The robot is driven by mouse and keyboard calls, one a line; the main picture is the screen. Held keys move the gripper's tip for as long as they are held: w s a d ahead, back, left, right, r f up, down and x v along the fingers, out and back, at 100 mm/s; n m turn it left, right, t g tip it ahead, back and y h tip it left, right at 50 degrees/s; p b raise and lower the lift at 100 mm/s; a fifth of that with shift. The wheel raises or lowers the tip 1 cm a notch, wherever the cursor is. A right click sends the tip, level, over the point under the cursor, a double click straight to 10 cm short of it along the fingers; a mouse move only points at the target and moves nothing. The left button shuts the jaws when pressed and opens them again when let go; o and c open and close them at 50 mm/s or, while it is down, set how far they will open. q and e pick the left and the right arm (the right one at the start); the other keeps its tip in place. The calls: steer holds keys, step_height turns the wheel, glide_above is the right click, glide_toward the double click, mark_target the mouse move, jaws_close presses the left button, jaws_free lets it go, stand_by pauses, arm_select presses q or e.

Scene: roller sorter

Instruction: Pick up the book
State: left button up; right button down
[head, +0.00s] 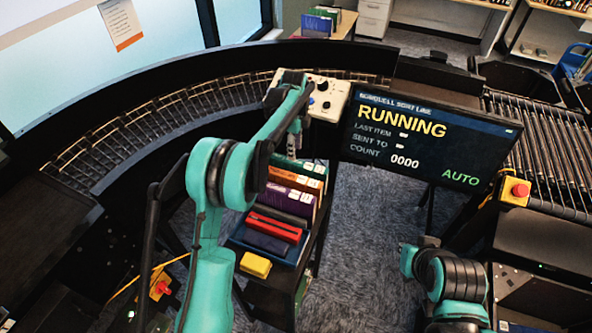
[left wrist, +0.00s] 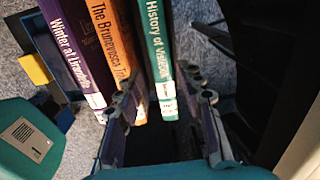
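A row of books stands on a cart below my left gripper (head: 293,146). At its far end are a teal book (head: 312,167), an orange book (head: 310,185) and a purple book (head: 292,203). In the left wrist view the teal "History of" book (left wrist: 156,55) points toward the gap between the open fingers of my left gripper (left wrist: 160,92). The orange book (left wrist: 106,40) and the purple book (left wrist: 75,50) lie to its left. Nothing is visibly held; finger contact cannot be told. My right arm shows at the lower right, its gripper out of sight.
Red books (head: 272,228) and a yellow block (head: 255,264) are nearer on the cart. A control box (head: 325,100) and a "RUNNING" screen (head: 430,140) stand close to the left gripper. A curved roller conveyor (head: 150,122) runs behind; another (head: 545,145) is at right.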

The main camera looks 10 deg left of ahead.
arm_select(q)
steer(key=shift+w+f+m, duration=0.25)
steer(key=shift+f+m, duration=0.05)
steer(key=shift+f, duration=0.1)
step_height(320, 180, down, 12)
steer(key=shift+s+d, duration=0.15)
steer(key=shift+r, duration=0.1)
jaws_close()
